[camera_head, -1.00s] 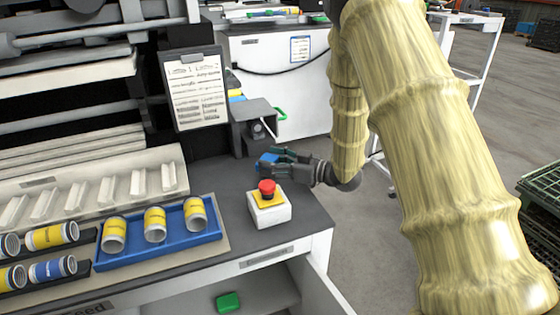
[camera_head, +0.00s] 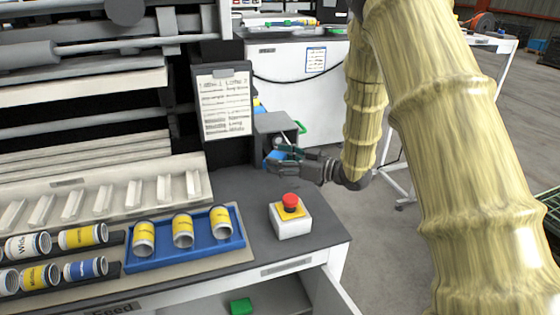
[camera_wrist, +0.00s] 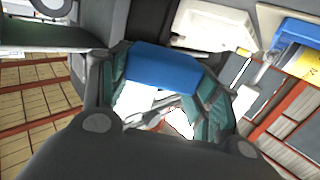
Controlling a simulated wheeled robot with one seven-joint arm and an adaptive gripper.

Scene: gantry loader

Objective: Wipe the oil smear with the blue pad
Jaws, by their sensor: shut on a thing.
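My gripper (camera_head: 275,159) is shut on the blue pad (camera_head: 270,163), above the back right part of the dark grey counter (camera_head: 240,181), behind the red stop button. In the wrist view the blue pad (camera_wrist: 163,68) lies across between the two fingers of my gripper (camera_wrist: 160,75). I cannot make out the oil smear in either view.
A grey box-like fixture (camera_head: 277,122) stands close behind my gripper. The red stop button (camera_head: 290,202) sits in front of it. A blue tray (camera_head: 180,255) with yellow-labelled cans is at left. A clipboard sheet (camera_head: 225,105) hangs behind. An open drawer is below.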

